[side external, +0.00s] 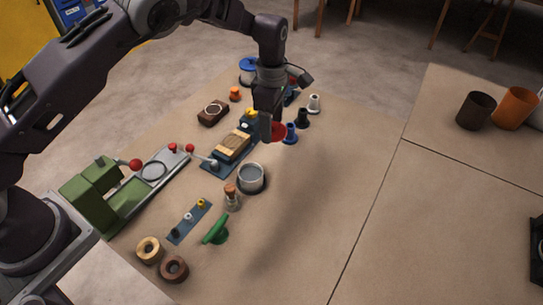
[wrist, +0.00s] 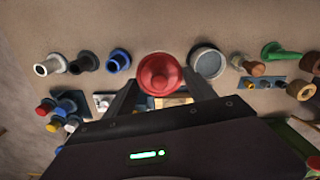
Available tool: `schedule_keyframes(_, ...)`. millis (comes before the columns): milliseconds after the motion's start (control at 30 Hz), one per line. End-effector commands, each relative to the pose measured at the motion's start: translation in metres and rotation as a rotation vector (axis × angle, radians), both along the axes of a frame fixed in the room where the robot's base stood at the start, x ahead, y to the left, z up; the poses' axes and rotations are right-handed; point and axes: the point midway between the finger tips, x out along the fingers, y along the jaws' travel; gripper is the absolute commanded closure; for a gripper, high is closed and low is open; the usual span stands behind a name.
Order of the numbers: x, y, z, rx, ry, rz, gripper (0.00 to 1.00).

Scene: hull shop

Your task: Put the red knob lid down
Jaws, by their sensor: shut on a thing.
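The red knob lid (side external: 278,131) is between the fingers of my gripper (side external: 268,125), which is shut on it. In the wrist view the round red lid (wrist: 159,74) sits between the two dark fingers (wrist: 160,90), knob towards the camera. The lid is held above the bench; its exact height is hard to judge. An open grey pot (side external: 251,185) stands on the bench, nearer the front than the lid; it shows just right of the lid in the wrist view (wrist: 208,62).
A blue flanged piece (side external: 290,134), a black one (side external: 302,119) and a white one (side external: 313,104) stand beside the gripper. A wooden block on a blue base (side external: 233,148) and a corked jar (side external: 231,198) are near the pot. The bench at right (side external: 340,190) is clear.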

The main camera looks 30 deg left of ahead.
Motion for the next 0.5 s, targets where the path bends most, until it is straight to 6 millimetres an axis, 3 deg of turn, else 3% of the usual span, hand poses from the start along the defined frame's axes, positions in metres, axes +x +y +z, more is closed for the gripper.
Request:
schedule_keyframes(200,0.002,0.000,-0.050,0.001,0.004,-0.004,0.74)
schedule_keyframes(500,0.002,0.000,-0.096,0.001,0.003,-0.005,0.74)
